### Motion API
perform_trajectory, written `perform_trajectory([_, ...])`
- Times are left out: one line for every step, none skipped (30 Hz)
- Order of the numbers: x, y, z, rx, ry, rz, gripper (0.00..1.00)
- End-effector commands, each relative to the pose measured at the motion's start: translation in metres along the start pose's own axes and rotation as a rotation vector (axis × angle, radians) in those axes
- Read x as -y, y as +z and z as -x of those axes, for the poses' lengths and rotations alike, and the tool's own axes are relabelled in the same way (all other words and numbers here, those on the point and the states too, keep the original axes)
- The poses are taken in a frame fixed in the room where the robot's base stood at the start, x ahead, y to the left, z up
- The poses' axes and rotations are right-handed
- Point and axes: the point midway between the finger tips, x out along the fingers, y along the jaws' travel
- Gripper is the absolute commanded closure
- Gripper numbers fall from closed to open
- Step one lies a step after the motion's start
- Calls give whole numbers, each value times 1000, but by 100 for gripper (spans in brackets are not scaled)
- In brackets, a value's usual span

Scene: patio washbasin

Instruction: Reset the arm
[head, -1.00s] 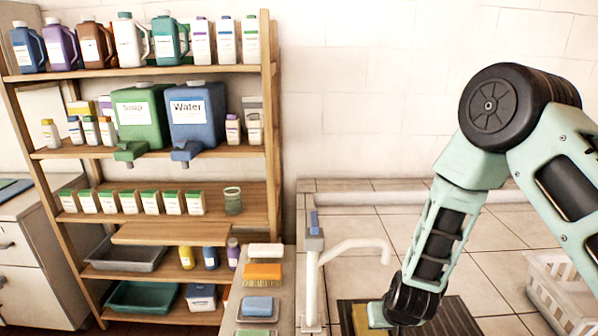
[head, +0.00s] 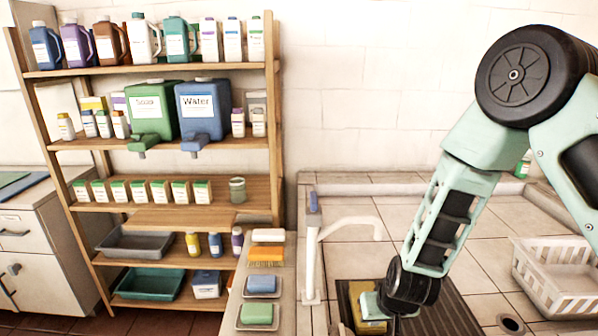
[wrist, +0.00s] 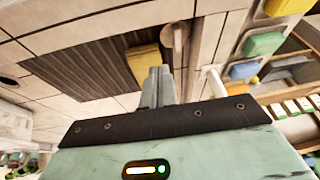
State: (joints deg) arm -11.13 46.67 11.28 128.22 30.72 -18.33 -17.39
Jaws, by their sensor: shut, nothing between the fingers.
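My arm comes in from the right in the head view and bends down to my gripper, whose fingers are mostly cut off by the bottom edge. In the wrist view the fingers of my gripper (wrist: 158,88) are together, with nothing between them. Beyond them a yellow block (wrist: 146,64) lies on a dark ribbed panel (wrist: 88,72). In the head view the yellow block (head: 359,296) is partly hidden behind my wrist, on the dark panel (head: 452,312). I cannot tell how far the fingers are above the panel.
A white tap (head: 313,262) stands left of my gripper. A ledge holds a white block, an orange brush (head: 265,254), a blue block (head: 261,284) and a green block (head: 257,312). A white basket (head: 562,282) is at right. A wooden shelf (head: 150,71) holds bottles and soap and water dispensers.

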Motion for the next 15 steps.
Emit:
perform_trajectory([7, -1, 8, 3, -16, 12, 100])
perform_trajectory([11, 0, 12, 9, -27, 19, 100])
perform_trajectory([18, 1, 20, 16, -42, 29, 100])
perform_trajectory([22, 1, 25, 21, -54, 38, 100])
perform_trajectory([27, 2, 31, 28, -66, 47, 100])
perform_trajectory([33, 4, 39, 37, -82, 60, 100])
perform_trajectory([38, 5, 46, 45, -94, 72, 100])
perform_trajectory([44, 7, 54, 53, -107, 85, 100])
perform_trajectory([51, 10, 65, 64, -124, 103, 100])
perform_trajectory([57, 13, 74, 75, -137, 119, 100])
perform_trajectory([62, 17, 83, 87, -151, 138, 100])
perform_trajectory([70, 22, 98, 102, -169, 165, 100])
perform_trajectory([76, 28, 110, 117, -181, 189, 100])
perform_trajectory([81, 34, 122, 132, -193, 214, 100])
perform_trajectory([87, 44, 140, 154, -205, 250, 100])
